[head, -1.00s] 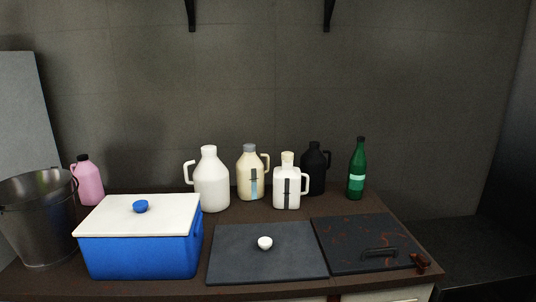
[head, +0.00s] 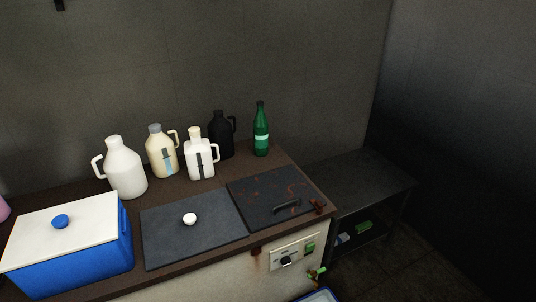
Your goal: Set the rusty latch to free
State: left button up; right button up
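A small rusty brown latch (head: 318,207) sits at the front right corner of a dark hatch lid (head: 268,194) with orange rust marks and a dark bar handle (head: 287,207). The latch is too small to tell which way it is set. Neither of my grippers shows in the head view.
A second dark lid (head: 185,228) with a white knob lies left of the rusty one. A blue cooler box (head: 85,255) stands at the left. Several jugs and a green bottle (head: 261,130) stand along the back. A control panel (head: 291,254) is on the front face. A low shelf (head: 368,180) stands right.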

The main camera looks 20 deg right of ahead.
aim_at(317, 203)
jog(key=i+l+z, duration=0.1)
jog(key=i+l, duration=0.8)
jog(key=l, duration=0.1)
